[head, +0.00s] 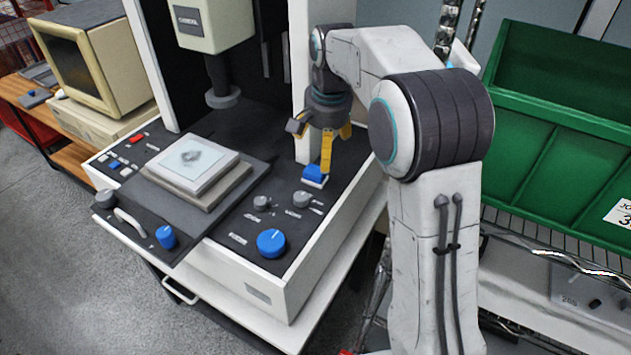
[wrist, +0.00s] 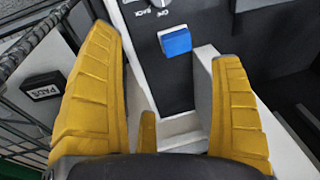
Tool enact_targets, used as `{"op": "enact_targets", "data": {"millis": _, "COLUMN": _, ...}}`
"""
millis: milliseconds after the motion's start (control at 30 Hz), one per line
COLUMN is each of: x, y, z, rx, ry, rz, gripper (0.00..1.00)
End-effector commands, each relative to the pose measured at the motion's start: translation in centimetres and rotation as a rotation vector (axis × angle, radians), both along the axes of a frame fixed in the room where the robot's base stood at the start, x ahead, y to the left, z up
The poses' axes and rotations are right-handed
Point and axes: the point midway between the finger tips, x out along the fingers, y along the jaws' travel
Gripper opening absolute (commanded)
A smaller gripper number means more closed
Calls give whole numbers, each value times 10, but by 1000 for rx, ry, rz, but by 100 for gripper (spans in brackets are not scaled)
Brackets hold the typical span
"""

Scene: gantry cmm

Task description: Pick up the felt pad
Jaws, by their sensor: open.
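A small blue block with a white lower part, which looks like the felt pad (head: 315,175), lies on the dark deck of the measuring machine, near the foot of a white post. In the wrist view the pad (wrist: 176,41) shows its blue face, ahead of and between the two yellow fingers. My gripper (head: 318,150) is open, empty and pointing down above the pad. In the head view one yellow finger overlaps the pad's top edge; I cannot tell whether they touch. In the wrist view my gripper (wrist: 165,45) has its fingers spread wide on either side of the pad.
Grey knobs (head: 301,199) and a large blue knob (head: 271,243) stand on the deck near the pad. A stepped plate (head: 200,175) lies left under the probe column (head: 222,90). A green bin (head: 560,130) is at right. The wrist view shows a "PADS" label (wrist: 43,92) at left.

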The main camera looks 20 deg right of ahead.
Motion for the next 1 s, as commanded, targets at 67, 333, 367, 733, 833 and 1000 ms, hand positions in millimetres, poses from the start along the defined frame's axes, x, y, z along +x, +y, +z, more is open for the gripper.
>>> {"op": "enact_targets", "data": {"millis": 67, "x": 20, "y": 0, "z": -25, "rx": 10, "ry": 18, "rz": -48, "gripper": 86}}
{"op": "enact_targets", "data": {"millis": 333, "x": 55, "y": 1, "z": -66, "rx": 31, "ry": 44, "rz": -158, "gripper": 86}}
{"op": "enact_targets", "data": {"millis": 367, "x": 57, "y": 1, "z": -69, "rx": 33, "ry": 45, "rz": -164, "gripper": 86}}
{"op": "enact_targets", "data": {"millis": 733, "x": 66, "y": 0, "z": -95, "rx": 35, "ry": 52, "rz": -185, "gripper": 86}}
{"op": "enact_targets", "data": {"millis": 833, "x": 67, "y": 0, "z": -98, "rx": 36, "ry": 52, "rz": -185, "gripper": 86}}
{"op": "enact_targets", "data": {"millis": 1000, "x": 68, "y": -1, "z": -109, "rx": 35, "ry": 55, "rz": -185, "gripper": 86}}
